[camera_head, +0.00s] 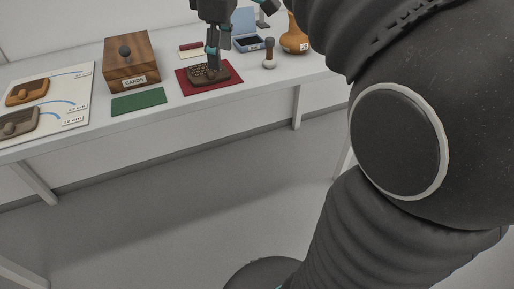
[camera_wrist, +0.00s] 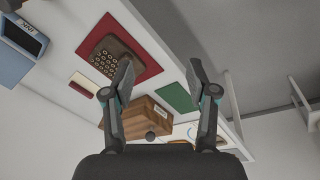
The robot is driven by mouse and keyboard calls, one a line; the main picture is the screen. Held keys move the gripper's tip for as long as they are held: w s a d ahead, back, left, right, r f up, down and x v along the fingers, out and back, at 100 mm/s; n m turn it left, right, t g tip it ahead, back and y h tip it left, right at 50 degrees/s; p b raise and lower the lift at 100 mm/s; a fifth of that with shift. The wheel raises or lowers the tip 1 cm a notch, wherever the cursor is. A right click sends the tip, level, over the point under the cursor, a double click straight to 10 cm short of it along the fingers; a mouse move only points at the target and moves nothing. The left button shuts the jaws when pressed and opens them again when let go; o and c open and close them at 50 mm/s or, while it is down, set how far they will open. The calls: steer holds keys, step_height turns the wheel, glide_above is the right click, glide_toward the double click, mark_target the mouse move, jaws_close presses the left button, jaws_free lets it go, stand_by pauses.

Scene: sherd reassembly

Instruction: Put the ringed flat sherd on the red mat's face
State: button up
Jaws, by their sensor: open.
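The ringed flat sherd (camera_head: 199,77), dark brown with rows of small rings, lies on the red mat (camera_head: 226,83) in the head view. In the wrist view the sherd (camera_wrist: 105,58) lies with its rings showing, and bare red mat (camera_wrist: 147,67) shows beside it. My gripper (camera_head: 213,62) is open and points down near the sherd in the head view, covering part of it. In the wrist view both fingers of my gripper (camera_wrist: 158,78) are spread wide with nothing between them. The left fingertip overlaps the sherd's edge in the picture; contact cannot be told.
A wooden box (camera_head: 131,64) labelled CARDS and a green mat (camera_head: 138,102) are left of the red mat. Knobbed sherds (camera_head: 26,92) lie on a white sheet (camera_head: 78,88). A small brush-like tool (camera_head: 269,55), a gourd (camera_head: 294,38) and a blue case (camera_head: 243,24) stand on the right.

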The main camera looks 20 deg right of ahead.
steer(key=s+f+m+t, duration=0.3)
steer(key=s+f+m, duration=0.7)
steer(key=s+f, duration=0.6)
steer(key=s, duration=0.2)
steer(key=shift+s+f+m, duration=0.2)
steer(key=shift+s+m, duration=0.1)
